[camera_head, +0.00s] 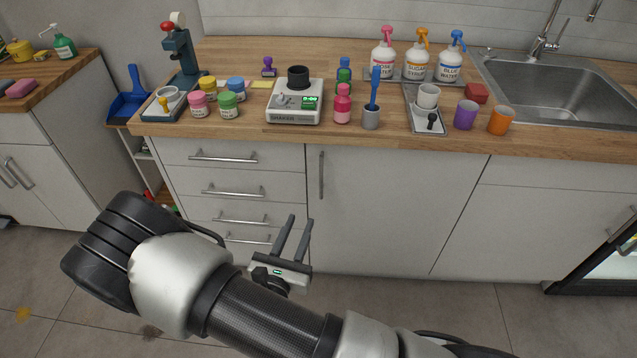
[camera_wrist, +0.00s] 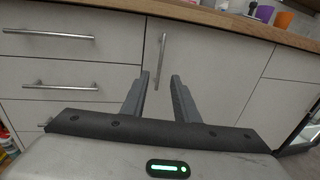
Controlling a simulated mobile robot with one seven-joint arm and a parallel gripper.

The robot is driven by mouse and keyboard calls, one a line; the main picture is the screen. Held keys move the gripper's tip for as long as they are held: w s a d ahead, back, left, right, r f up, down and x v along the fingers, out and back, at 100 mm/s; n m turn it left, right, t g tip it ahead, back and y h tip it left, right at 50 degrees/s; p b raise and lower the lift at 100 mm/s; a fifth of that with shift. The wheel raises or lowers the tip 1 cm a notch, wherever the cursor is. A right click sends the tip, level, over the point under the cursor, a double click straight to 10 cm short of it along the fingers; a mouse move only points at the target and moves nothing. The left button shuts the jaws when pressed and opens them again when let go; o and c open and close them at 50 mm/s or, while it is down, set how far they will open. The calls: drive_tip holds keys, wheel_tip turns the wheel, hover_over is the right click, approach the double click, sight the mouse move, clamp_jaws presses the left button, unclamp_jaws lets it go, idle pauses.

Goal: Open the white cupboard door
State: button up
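The white cupboard door (camera_head: 380,215) is shut, below the counter and just right of a stack of drawers. Its vertical metal handle (camera_head: 321,175) is near the door's left edge. In the wrist view the door (camera_wrist: 205,75) fills the middle, and the handle (camera_wrist: 161,60) stands above the gap between my fingers. My gripper (camera_head: 299,222) is open and empty, in front of the drawers and door, lower than the handle. In the wrist view both fingers of the gripper (camera_wrist: 160,80) point toward the cupboard, apart from the handle.
Drawers with horizontal handles (camera_head: 232,191) are left of the door. The wooden counter (camera_head: 250,130) above holds a shaker (camera_head: 294,103), bottles and cups. A dark-framed appliance (camera_head: 600,270) is at lower right. The floor (camera_head: 400,293) before the door looks clear.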

sight(321, 175)
drive_tip(key=b+x, duration=0.2)
drive_tip(key=x, duration=1.4)
drive_tip(key=shift+w+d, duration=0.25)
drive_tip(key=shift+c, duration=0.3)
clamp_jaws()
